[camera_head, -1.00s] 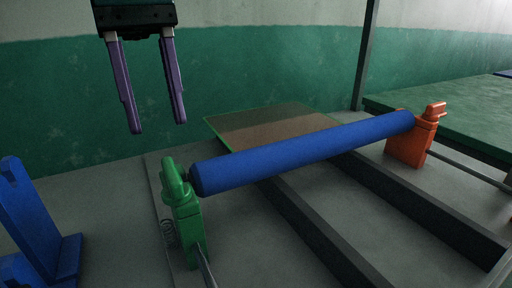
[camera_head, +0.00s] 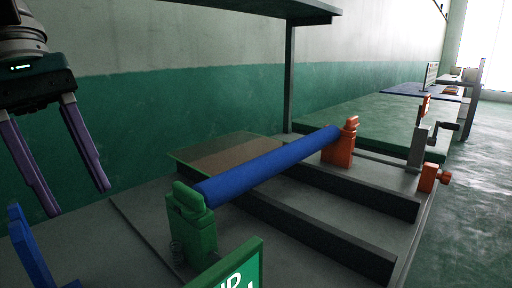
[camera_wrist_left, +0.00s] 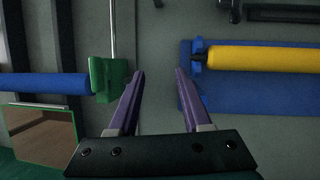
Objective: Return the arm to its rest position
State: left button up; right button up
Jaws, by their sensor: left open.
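My left gripper (camera_head: 79,156) hangs at the upper left of the head view, fingers pointing down. Its two purple fingers are apart with nothing between them. In the left wrist view the open fingers (camera_wrist_left: 158,72) show over bare grey surface, between a green bracket (camera_wrist_left: 108,80) and a blue holder (camera_wrist_left: 188,95). My right gripper is not in view.
A blue roller (camera_head: 270,164) spans the green bracket (camera_head: 192,222) and an orange bracket (camera_head: 341,146). A yellow roller (camera_wrist_left: 262,59) lies at the blue holder. A green sign (camera_head: 236,272) stands in front. A green belt (camera_head: 375,122) extends behind.

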pick_arm(q)
jog(key=w+d+r+n+t+h+p, duration=0.1)
jog(key=d+r+n+t+h+p, duration=0.2)
jog(key=d+h, duration=0.95)
jog(key=w+d+r+n+t+h+p, duration=0.2)
jog(key=d+r+n+t, duration=0.6)
jog(key=r+n, duration=0.45)
jog(key=w+a+r+n+t+y+p, duration=0.25)
jog(key=a+n+t+y, duration=0.5)
jog(key=n, duration=0.75)
jog(key=s+a+f+n+g+y+p, duration=0.25)
jog(key=a+f+n+y, duration=0.75)
jog(key=n, duration=0.9)
jog(key=s+a+f+n+g+y+p, duration=0.1)
jog(key=s+f+n+g, duration=0.45)
jog(key=s, duration=0.45)
jog(key=s+f+n+g+p, duration=0.1)
jog(key=s+f+n+g, duration=0.4)
jog(key=s, duration=0.5)
notch_tip(320, 180, up, 36)
jog(key=s+p, duration=0.2)
jog(key=p, duration=3.5)
jog(key=shift+d+m+p, duration=0.15)
jog(key=shift+m+p, duration=0.25)
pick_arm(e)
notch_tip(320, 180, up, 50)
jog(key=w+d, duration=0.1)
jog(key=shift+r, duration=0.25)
